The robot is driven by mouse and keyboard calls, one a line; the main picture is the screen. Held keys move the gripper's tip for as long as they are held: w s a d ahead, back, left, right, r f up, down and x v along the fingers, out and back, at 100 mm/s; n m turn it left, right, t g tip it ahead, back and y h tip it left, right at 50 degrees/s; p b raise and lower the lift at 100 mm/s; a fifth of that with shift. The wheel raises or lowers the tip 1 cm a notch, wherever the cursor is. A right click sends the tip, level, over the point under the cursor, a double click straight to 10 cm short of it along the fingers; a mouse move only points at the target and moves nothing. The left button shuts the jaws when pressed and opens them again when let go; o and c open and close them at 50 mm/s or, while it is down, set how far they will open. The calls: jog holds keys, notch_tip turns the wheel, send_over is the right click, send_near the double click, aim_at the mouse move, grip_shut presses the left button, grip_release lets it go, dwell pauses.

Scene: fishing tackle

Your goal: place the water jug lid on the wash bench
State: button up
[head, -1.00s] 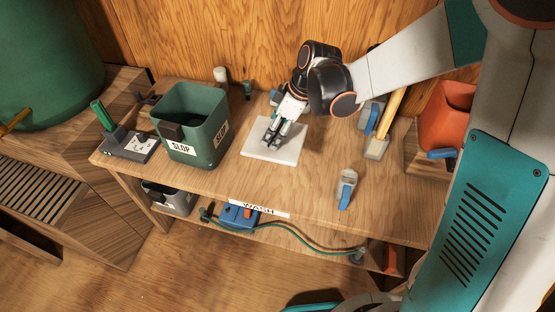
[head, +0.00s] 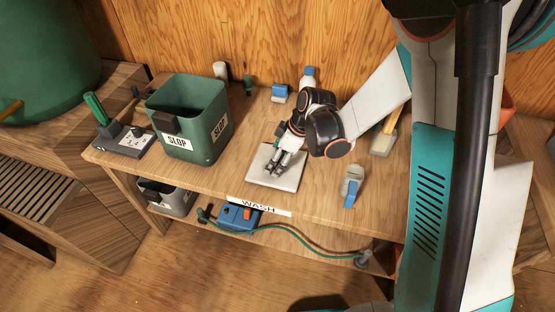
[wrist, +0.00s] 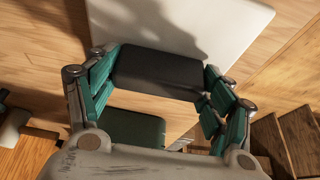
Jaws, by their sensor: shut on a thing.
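The water jug lid, which I take to be the flat white square slab (head: 259,176), shows at the middle of the wash bench (head: 325,205). My gripper (head: 277,167) points down at it and is shut on it. In the wrist view the white slab (wrist: 232,28) fills the top, with a shadow across it. I cannot tell whether the slab touches the bench top.
A green SLOP bin (head: 205,148) and a grey block with a green handle (head: 122,138) stand left. A blue-and-grey item (head: 352,187) lies right of my gripper. A blue-capped bottle (head: 308,78) and a small blue item (head: 280,94) stand at the back.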

jog(key=shift+f, duration=0.15)
jog(key=o, duration=1.1)
jog(key=shift+r, duration=0.2)
